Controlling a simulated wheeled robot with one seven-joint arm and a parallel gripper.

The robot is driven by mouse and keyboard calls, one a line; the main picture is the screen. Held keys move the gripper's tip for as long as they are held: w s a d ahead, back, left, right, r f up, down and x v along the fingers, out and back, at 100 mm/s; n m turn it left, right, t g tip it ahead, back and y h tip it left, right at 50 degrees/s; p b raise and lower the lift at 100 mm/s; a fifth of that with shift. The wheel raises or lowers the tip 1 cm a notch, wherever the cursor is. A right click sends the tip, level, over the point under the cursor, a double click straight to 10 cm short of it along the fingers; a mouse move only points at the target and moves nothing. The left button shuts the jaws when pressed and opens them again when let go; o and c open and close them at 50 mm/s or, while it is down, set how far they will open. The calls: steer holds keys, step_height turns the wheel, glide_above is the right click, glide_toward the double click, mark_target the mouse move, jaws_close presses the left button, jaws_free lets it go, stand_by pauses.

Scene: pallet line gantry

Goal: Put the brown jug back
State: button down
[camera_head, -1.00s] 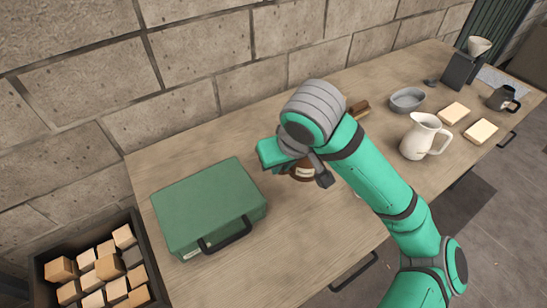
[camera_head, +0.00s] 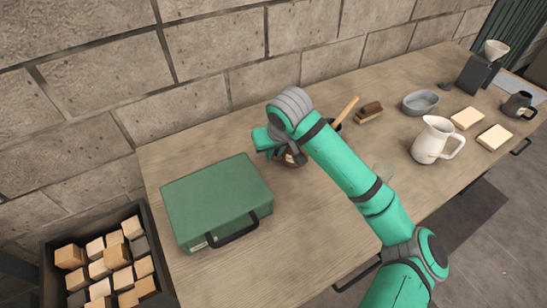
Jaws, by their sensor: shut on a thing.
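The brown jug (camera_head: 291,161) is mostly hidden under my gripper; a brown part of it with a pale label shows. My gripper (camera_head: 284,153) is shut on the jug, between the green case and the brush, toward the back of the table. I cannot tell whether the jug touches the table top.
A green case (camera_head: 217,198) lies to the left. A brush (camera_head: 369,112), a wooden stick (camera_head: 347,110), a grey bowl (camera_head: 420,102), a white pitcher (camera_head: 432,141), pale blocks (camera_head: 467,118) and a dark mug (camera_head: 518,105) stand to the right. A crate of blocks (camera_head: 153,245) is at lower left.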

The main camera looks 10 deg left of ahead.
mark_target(273, 158)
steer(key=shift+w+f, duration=0.1)
steer(key=shift+f, duration=1.5)
steer(key=c, duration=1.8)
jaws_free()
steer(key=shift+f, duration=0.1)
steer(key=shift+o, duration=0.2)
steer(key=v, duration=1.2)
